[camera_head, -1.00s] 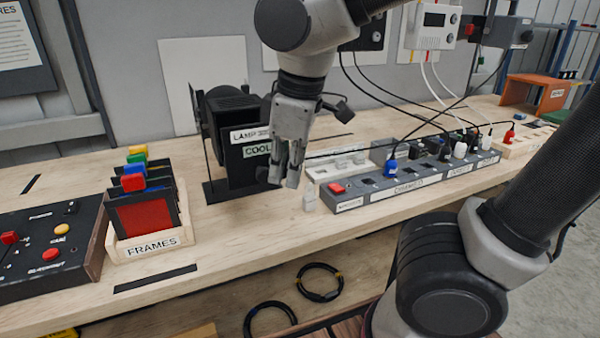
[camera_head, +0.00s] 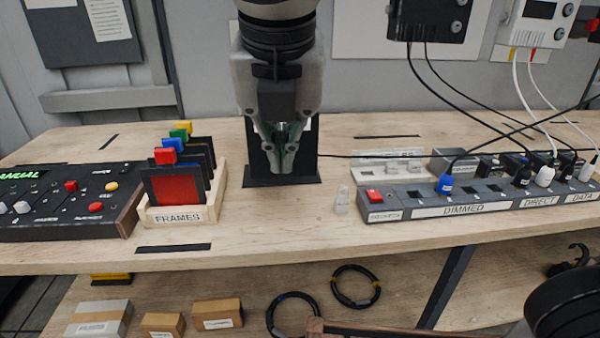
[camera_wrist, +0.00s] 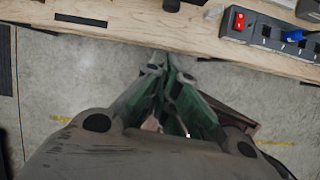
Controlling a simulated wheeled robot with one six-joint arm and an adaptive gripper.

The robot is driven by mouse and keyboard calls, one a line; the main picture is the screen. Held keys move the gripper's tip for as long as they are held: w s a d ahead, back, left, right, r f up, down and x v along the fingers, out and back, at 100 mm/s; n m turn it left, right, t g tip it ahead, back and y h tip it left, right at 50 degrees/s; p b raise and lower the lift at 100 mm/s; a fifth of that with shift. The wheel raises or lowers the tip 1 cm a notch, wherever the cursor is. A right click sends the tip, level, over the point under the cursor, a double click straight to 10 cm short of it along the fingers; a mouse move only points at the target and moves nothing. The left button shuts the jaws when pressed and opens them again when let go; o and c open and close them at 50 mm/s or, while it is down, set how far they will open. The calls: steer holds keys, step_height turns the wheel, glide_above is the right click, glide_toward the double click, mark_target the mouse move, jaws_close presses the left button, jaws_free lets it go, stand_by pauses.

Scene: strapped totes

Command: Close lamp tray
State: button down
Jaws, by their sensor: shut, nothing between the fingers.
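The black lamp unit (camera_head: 254,160) stands on the bench near the middle of the head view, mostly hidden behind my gripper. Its dark base plate shows below the fingers. Its labels and its tray cannot be made out now. My gripper (camera_head: 282,168) points down in front of the lamp unit, with its fingertips together and nothing held. In the wrist view, my gripper (camera_wrist: 168,62) has its shut fingertips over the floor just off the bench's front edge (camera_wrist: 130,30). Whether it touches the lamp unit cannot be told.
A wooden FRAMES box (camera_head: 180,213) with coloured-tab frames and a control desk (camera_head: 60,205) stand left. A small white piece (camera_head: 342,202) and a socket strip (camera_head: 410,210) with plugged cables stand right. Cable coils (camera_head: 355,287) and boxes lie on the lower shelf.

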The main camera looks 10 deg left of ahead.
mark_target(283, 175)
steer(key=shift+n, duration=0.4)
steer(key=shift+w+a+f, duration=0.25)
steer(key=shift+w+f, duration=1)
steer(key=shift+f, duration=0.3)
steer(key=shift+w+a+f, duration=0.25)
steer(key=shift+w+f, duration=1.05)
steer(key=shift+f, duration=0.3)
steer(key=shift+w+a+f, duration=0.25)
steer(key=shift+w+f, duration=1)
steer(key=shift+f, duration=0.3)
steer(key=w, duration=0.3)
steer(key=w+a, duration=0.1)
steer(key=w, duration=0.2)
steer(key=w+a, duration=0.1)
steer(key=w, duration=0.3)
steer(key=shift+a, duration=0.2)
steer(key=shift+w, duration=0.35)
steer(key=shift+a+r, duration=0.1)
steer(key=shift+s, duration=0.1)
